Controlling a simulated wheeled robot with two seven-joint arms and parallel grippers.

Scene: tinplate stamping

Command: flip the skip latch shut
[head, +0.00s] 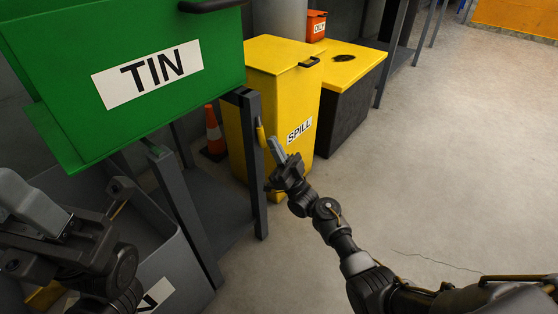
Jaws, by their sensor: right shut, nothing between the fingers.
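The green skip (210,62), marked TIN, sits on a dark grey stand at the upper left. A small yellow lever (260,134), which looks like the skip latch, stands roughly upright at the stand's front right post. My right gripper (275,148) is shut and empty, with its fingertips just right of and slightly below the lever. I cannot tell whether they touch it. My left gripper (32,206) is at the lower left, below the skip. Its fingers are seen from the side, so its opening is unclear.
A yellow SPILL bin (285,85) stands behind my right gripper, beside a dark box with a yellow top (350,66). An orange cone (214,132) stands behind the stand. A grey bin (185,275) is under the skip. The floor at right is clear.

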